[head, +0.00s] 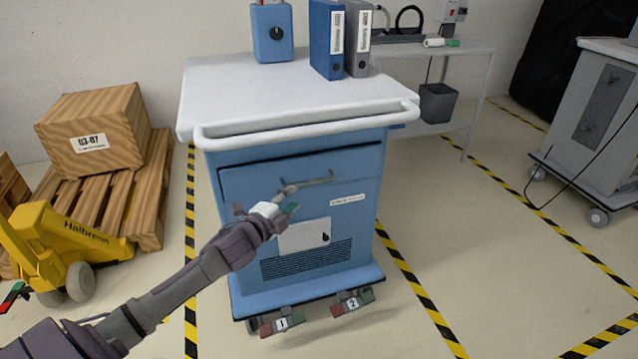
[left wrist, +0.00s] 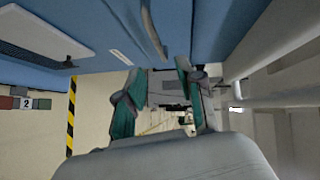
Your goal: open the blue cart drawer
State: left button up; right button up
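The blue cart (head: 350,235) stands in the middle of the head view under a white top. Its wide drawer front (head: 245,182) has a dark line along its top edge and looks closed. A grey bar handle (head: 318,181) runs across it; it also shows at the top of the left wrist view (left wrist: 152,30). My left gripper (head: 287,192) is at the handle's left part. In the left wrist view its teal fingers (left wrist: 163,72) are spread apart, with the handle's near end close to the gap between the tips. Contact cannot be told. My right gripper is not in view.
A white push rail (head: 310,124) juts out above the drawer. Below are a white panel (head: 303,235) and pedals (head: 281,324). A yellow pallet jack (head: 75,240) and a crate (head: 95,128) stand left. A grey cart (head: 590,120) stands right, with open floor between.

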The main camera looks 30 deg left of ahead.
aim_at(310, 183)
pick_arm(q)
jog(key=w, duration=0.3)
jog(key=w+f+b, duration=0.1)
jog(key=w, duration=0.6)
jog(key=shift+w+a+f, duration=0.15)
jog(key=shift+a+f, duration=0.2)
jog(key=shift+a, duration=0.05)
jog(key=shift+w+b, duration=0.3)
jog(key=shift+w, duration=0.3)
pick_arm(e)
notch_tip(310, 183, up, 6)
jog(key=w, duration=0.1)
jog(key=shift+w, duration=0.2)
pick_arm(q)
grip_shut()
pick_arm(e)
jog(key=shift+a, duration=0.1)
